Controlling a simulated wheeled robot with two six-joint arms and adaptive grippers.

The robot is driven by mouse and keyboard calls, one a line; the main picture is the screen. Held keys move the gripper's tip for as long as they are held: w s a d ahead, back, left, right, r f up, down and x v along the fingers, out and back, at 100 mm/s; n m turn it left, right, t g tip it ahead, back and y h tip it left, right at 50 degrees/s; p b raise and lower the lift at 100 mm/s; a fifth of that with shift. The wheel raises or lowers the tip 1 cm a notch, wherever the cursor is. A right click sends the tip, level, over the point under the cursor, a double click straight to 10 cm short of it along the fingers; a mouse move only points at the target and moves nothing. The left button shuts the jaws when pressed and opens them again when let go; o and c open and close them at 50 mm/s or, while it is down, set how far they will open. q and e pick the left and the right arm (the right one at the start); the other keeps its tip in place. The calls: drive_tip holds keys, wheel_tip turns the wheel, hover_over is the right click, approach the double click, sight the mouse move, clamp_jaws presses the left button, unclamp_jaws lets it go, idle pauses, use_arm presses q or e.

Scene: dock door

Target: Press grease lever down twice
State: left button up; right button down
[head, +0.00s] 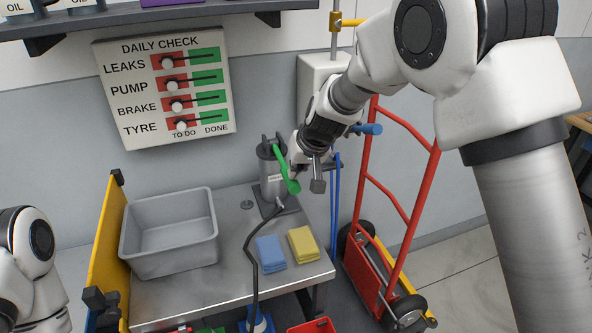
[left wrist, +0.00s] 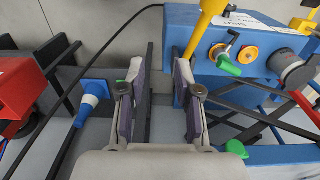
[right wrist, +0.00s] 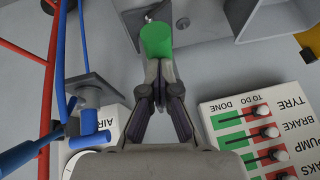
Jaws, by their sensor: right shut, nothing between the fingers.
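The grease pump (head: 270,170) is a grey cylinder on the steel bench. Its green lever (head: 284,165) slants down to the right, ending in a rounded green grip. My right gripper (head: 317,184) is just right of that grip. In the right wrist view, my right gripper (right wrist: 160,72) is shut and empty, with its tips at the green lever end (right wrist: 157,38); I cannot tell whether they touch. My left gripper (left wrist: 156,78) is open and empty in its wrist view, over a grey floor area. Its fingers do not show in the head view.
A grey bin (head: 170,255) and blue and yellow cloths (head: 270,251) are on the bench. A black hose (head: 249,248) crosses its front. A red hand truck (head: 398,225) stands right of it. The daily check board (head: 165,88) hangs above.

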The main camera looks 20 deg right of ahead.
drive_tip(key=shift+s+f+g, duration=0.3)
drive_tip(key=shift+s+f, duration=0.05)
drive_tip(key=shift+f, duration=0.25)
drive_tip(key=r+p, duration=0.4)
drive_tip(key=r, duration=0.1)
drive_tip(key=shift+w+d+r+p, duration=0.2)
drive_tip(key=shift+w+d+p, duration=0.1)
drive_tip(key=shift+p, duration=0.1)
drive_tip(key=s+d+r+b, duration=0.1)
drive_tip(key=s+r+b, duration=0.1)
drive_tip(key=s+r, duration=0.4)
drive_tip(key=shift+s+d, duration=0.4)
drive_tip(key=shift+s, duration=0.6)
drive_tip(key=shift+w, duration=0.1)
